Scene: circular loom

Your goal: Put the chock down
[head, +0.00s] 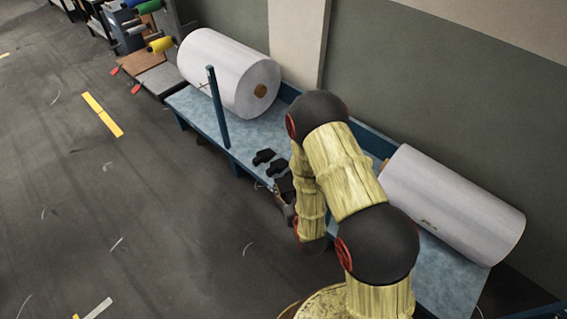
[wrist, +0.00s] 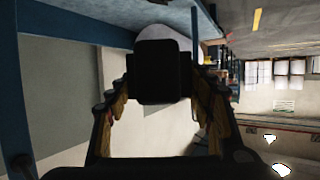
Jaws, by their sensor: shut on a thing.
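The chock (wrist: 160,66) is a dark, blocky piece held between the two fingers of my gripper (wrist: 161,88), seen in the wrist view. The fingers close in on it from both sides. In the head view my gripper (head: 284,186) is at the front edge of the blue bench (head: 205,115), partly hidden by my arm. There I cannot tell the chock from the dark gripper parts. The wrist view does not show whether the chock touches the bench top.
Two small black pieces (head: 270,161) show over the bench top beside my gripper. A large white roll (head: 225,70) lies on the bench's left part, another white roll (head: 455,205) at right. A blue post (head: 218,108) stands at the front edge. The floor in front is clear.

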